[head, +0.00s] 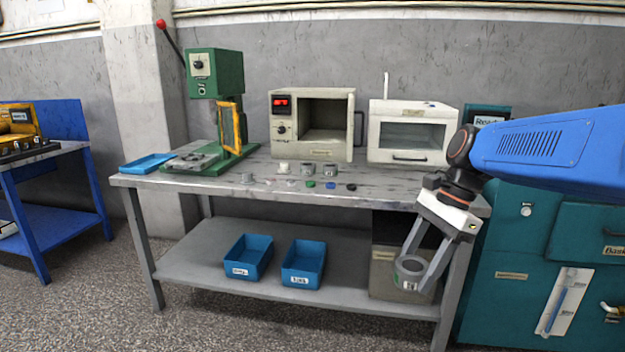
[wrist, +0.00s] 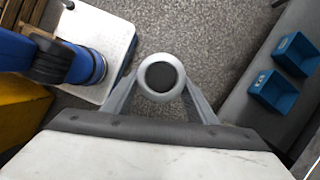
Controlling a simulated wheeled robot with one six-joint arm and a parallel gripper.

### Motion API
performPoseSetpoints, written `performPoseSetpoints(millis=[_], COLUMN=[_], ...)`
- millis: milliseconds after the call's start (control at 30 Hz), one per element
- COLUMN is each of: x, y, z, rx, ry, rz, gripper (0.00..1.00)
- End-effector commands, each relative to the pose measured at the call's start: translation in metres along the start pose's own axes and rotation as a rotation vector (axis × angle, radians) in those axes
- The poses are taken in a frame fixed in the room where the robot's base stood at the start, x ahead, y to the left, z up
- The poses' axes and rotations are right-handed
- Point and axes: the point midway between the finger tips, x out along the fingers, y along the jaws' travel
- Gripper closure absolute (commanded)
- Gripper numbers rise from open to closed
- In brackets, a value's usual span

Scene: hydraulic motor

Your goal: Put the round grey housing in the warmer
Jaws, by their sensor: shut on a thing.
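The round grey housing (head: 411,266) is between the fingers of my gripper (head: 415,274), in front of the bench's right end and below the top. In the wrist view the housing (wrist: 160,57) is a pale ring with a dark round opening, and my gripper (wrist: 161,90) is shut on it from both sides. A cream box (head: 281,147) with a red display, which looks like the warmer, stands on the bench top. Its front is open, with a dark handle at its right side, and its chamber looks empty.
A white windowed box (head: 412,157) stands right of the cream box. Several small parts lie before them on the bench (head: 240,200). A green press (head: 216,75) stands left. Two blue bins (head: 303,262) sit on the lower shelf. A teal cabinet (head: 510,235) is at right.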

Motion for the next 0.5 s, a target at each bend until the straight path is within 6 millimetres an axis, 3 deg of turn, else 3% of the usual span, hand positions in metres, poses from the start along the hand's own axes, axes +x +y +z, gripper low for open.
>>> performPoseSetpoints(millis=[267, 500], x=[0.017, 0.046], y=[-0.028, -0.067], z=[-0.023, -0.057], rx=[-0.061, -0.164], ry=[-0.002, -0.002], rz=[0.03, 0.073], gripper=[0.81, 0.81])
